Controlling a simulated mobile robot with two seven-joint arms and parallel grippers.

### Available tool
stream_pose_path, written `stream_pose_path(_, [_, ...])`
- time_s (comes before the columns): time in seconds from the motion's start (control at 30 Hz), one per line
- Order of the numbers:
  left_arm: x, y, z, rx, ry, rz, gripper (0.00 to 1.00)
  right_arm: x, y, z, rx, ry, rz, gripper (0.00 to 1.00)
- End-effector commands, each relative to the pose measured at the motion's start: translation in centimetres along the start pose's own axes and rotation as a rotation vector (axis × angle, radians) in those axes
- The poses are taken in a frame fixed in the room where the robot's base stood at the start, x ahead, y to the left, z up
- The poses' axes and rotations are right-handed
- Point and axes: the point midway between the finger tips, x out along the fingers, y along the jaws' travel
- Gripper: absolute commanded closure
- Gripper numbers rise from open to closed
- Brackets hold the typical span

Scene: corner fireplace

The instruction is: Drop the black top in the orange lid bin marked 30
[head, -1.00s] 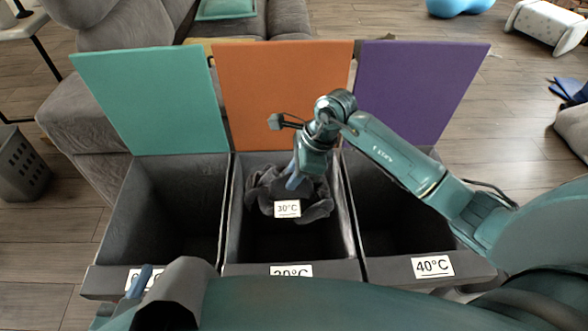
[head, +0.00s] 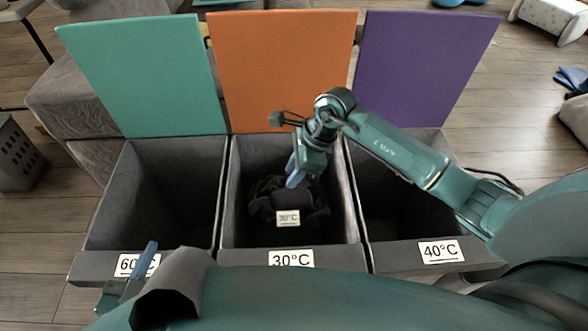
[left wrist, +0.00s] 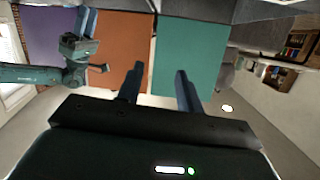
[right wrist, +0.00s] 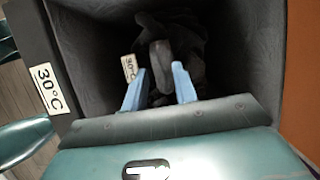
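The black top (head: 310,207) lies bunched inside the middle bin (head: 232,215), with a white 30°C tag (head: 288,218) on it. This bin has the raised orange lid (head: 282,70) and a 30°C front label (head: 291,259). My right gripper (head: 293,172) points down into this bin above the top. In the right wrist view its fingers (right wrist: 158,72) are apart, and the dark top (right wrist: 190,42) lies beyond them. My left gripper (head: 140,272) is low at the front left, near the 60°C label. Its fingers (left wrist: 158,72) are apart and empty in the left wrist view.
The left bin with the green lid (head: 145,75) and the right bin with the purple lid (head: 425,75) look empty; my right arm crosses above the right one. A grey sofa (head: 75,95) stands behind, and a grey basket (head: 18,155) at the left.

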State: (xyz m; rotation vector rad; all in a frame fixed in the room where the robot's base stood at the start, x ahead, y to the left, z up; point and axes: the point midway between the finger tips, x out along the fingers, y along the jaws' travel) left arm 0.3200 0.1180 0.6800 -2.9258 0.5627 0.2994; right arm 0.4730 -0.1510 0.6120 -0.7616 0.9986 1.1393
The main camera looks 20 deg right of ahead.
Motion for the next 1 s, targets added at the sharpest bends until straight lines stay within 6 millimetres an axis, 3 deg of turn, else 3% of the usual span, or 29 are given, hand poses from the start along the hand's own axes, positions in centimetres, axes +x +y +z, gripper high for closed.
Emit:
stream_pose_path(0.2, [0.0, 0.0, 0.0, 0.000, -0.001, 0.000, 0.64, 0.0, 0.0, 0.0, 0.000, 0.000, 0.000, 0.55])
stream_pose_path(0.53, [-0.1, 0.0, -0.1, -0.004, -0.007, 0.002, 0.64, -0.8, -0.1, -0.1, 0.000, 0.002, -0.002, 0.55])
stream_pose_path(1.0, [-1.1, 0.0, -0.2, -0.053, -0.121, 0.013, 0.64, -10.5, -0.1, 0.0, -0.001, 0.002, -0.003, 0.55])
